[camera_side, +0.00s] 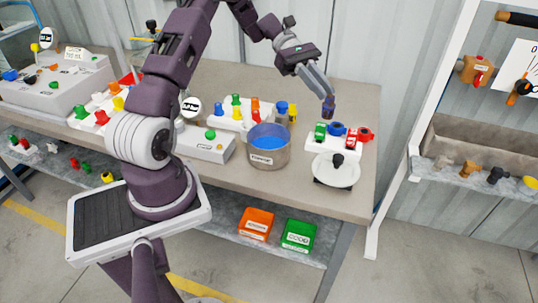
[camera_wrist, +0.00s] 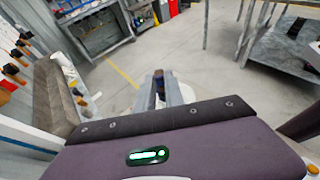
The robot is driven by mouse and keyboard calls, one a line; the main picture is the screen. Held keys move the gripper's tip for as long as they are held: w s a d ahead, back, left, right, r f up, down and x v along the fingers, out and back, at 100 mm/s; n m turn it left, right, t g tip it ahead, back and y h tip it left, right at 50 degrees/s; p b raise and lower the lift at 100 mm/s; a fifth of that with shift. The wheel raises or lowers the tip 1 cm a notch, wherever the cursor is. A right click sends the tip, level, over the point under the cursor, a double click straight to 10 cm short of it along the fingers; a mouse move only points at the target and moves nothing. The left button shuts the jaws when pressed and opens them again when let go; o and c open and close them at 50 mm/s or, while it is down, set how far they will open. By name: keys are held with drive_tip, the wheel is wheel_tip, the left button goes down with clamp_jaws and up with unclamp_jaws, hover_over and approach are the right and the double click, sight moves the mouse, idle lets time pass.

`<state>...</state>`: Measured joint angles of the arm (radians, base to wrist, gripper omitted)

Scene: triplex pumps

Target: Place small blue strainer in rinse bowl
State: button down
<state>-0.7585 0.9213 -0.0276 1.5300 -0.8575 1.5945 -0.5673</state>
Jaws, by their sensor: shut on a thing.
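My gripper (camera_side: 327,98) points down above the right part of the bench. It is shut on a small dark blue strainer (camera_side: 328,108), which hangs at the fingertips in the air, above the white tray of colored parts. In the wrist view my gripper (camera_wrist: 168,92) shows with a small dark piece (camera_wrist: 158,86) at its fingers; its details are too small to tell. The rinse bowl (camera_side: 268,157) is a round grey metal pot with a label on its front and blue contents. It stands on the bench, left of and lower than my gripper.
A white tray (camera_side: 318,147) holds green, blue and red parts. A white round dish with a black knob (camera_side: 336,172) stands in front of it. Behind the bowl are a blue cylinder (camera_side: 282,107), a yellow piece (camera_side: 293,113) and a rack of colored parts (camera_side: 232,118).

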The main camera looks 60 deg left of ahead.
drive_tip(key=s+d+f+m+g+y, duration=0.3)
drive_tip(key=s+d+m+g, duration=0.5)
drive_tip(key=s+m+g, duration=0.25)
drive_tip(key=s+a+m+g+y, duration=0.45)
drive_tip(key=s+m+y, duration=0.45)
drive_tip(key=m+y, duration=0.6)
drive_tip(key=w+a+r+m+t+y, duration=0.4)
drive_tip(key=w+r+m+t+y, duration=0.45)
drive_tip(key=m+t, duration=0.4)
wheel_tip(320, 180, down, 16)
drive_tip(key=s, duration=0.1)
drive_tip(key=shift+t, duration=0.35)
drive_tip(key=shift+a+f, duration=0.15)
drive_tip(key=shift+f, duration=0.25)
